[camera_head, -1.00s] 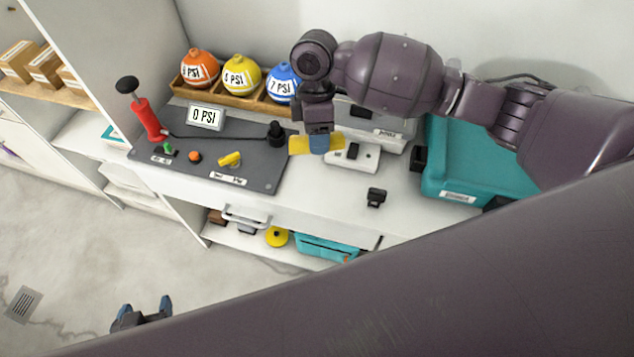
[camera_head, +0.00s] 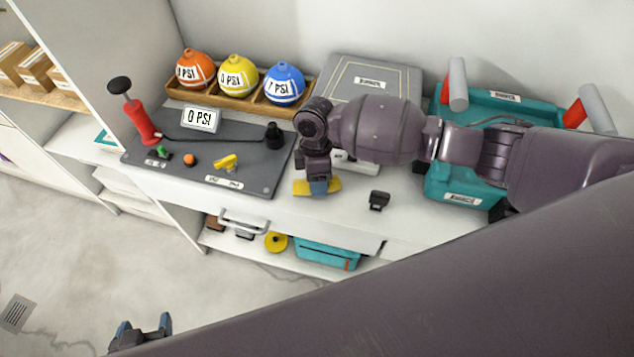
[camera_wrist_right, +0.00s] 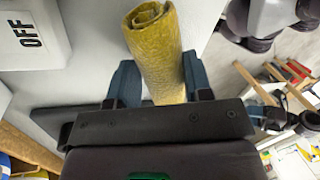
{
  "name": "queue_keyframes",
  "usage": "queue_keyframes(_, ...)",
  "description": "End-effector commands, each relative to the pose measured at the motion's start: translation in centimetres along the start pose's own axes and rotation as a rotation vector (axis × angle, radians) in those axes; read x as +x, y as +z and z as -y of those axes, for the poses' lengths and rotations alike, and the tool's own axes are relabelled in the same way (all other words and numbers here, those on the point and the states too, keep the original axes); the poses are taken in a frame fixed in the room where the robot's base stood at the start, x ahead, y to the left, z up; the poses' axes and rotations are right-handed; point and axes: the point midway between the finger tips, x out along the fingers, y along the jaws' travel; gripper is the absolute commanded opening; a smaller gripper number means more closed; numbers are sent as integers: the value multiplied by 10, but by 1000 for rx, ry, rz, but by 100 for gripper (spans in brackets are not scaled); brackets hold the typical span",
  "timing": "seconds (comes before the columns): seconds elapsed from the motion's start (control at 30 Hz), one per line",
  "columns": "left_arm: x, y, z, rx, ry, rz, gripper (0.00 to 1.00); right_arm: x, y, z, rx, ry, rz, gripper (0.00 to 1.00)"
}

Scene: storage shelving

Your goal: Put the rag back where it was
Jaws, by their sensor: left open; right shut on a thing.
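The rag is a rolled yellow cloth (camera_wrist_right: 157,55), held between the two fingers of my right gripper (camera_wrist_right: 155,85) in the right wrist view. In the head view the rag (camera_head: 301,187) shows on both sides of my right gripper (camera_head: 318,188), above the white counter (camera_head: 345,215) just right of the grey pump board. I cannot tell whether the rag touches the counter. My left gripper (camera_head: 142,330) is open and empty at the bottom left, over the floor and away from the counter.
A grey board (camera_head: 240,155) with a red pump (camera_head: 142,125) is left of the rag. A small black item (camera_head: 379,201) lies on the counter to its right. Behind stand a wooden tray (camera_head: 237,99) of balls, a grey box (camera_head: 372,75) and a teal case (camera_head: 445,185). A lower shelf (camera_head: 265,252) holds several items.

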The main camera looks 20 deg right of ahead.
Motion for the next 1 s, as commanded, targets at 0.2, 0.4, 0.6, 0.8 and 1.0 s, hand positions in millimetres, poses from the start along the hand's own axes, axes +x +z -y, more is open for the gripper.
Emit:
queue_keyframes(0.2,6,-4,-1,3,4,-11,72,19,0,-4,-1,-1,1,16)
queue_keyframes(0.4,7,-6,-1,3,4,-13,72,18,0,-4,-1,-1,1,16)
queue_keyframes(0.6,6,-2,-1,3,3,-7,72,21,0,-5,0,-1,1,55)
queue_keyframes(0.8,4,0,-1,2,3,-3,72,21,0,-5,0,0,1,57)
queue_keyframes(1.0,4,1,-1,2,2,-2,72,21,0,-5,1,0,1,57)
